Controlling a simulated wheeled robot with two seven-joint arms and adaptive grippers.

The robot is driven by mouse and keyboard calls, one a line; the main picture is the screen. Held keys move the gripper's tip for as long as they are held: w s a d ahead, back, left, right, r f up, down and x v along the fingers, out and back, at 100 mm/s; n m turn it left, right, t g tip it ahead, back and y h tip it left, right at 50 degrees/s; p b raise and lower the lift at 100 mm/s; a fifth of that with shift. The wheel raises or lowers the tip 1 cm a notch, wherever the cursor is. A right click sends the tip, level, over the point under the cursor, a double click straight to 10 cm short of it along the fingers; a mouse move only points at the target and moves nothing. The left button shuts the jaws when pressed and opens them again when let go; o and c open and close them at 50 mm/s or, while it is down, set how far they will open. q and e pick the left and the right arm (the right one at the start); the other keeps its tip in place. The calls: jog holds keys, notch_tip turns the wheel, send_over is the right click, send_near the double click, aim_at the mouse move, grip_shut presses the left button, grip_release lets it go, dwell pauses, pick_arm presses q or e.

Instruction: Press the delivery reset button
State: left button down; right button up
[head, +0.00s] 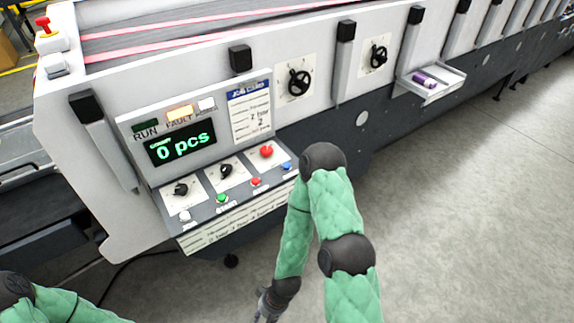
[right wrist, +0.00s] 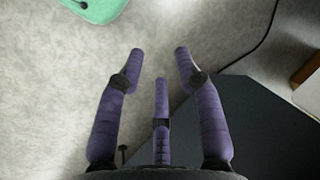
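The control panel (head: 225,190) on the machine's near end has a row of small buttons along its sloped front: a white button (head: 185,215), a green button (head: 222,198), a red button (head: 257,181) and a blue button (head: 287,166). A larger red knob (head: 267,151) sits above them. The labels are too small to tell which one is delivery reset. My right gripper (head: 268,303) hangs low, in front of and below the panel, apart from it. Its fingers are spread and empty in the right wrist view (right wrist: 160,62). My left gripper is out of view; only its arm shows at lower left.
The display (head: 182,146) reads "0 pcs". A red emergency-type knob (head: 43,25) and a small light box (head: 57,66) sit on the machine's top-left corner. A tray (head: 440,82) holding a purple item (head: 425,79) juts out at right. The floor (head: 460,220) at right is clear.

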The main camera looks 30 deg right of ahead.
grip_shut()
dwell(1.0)
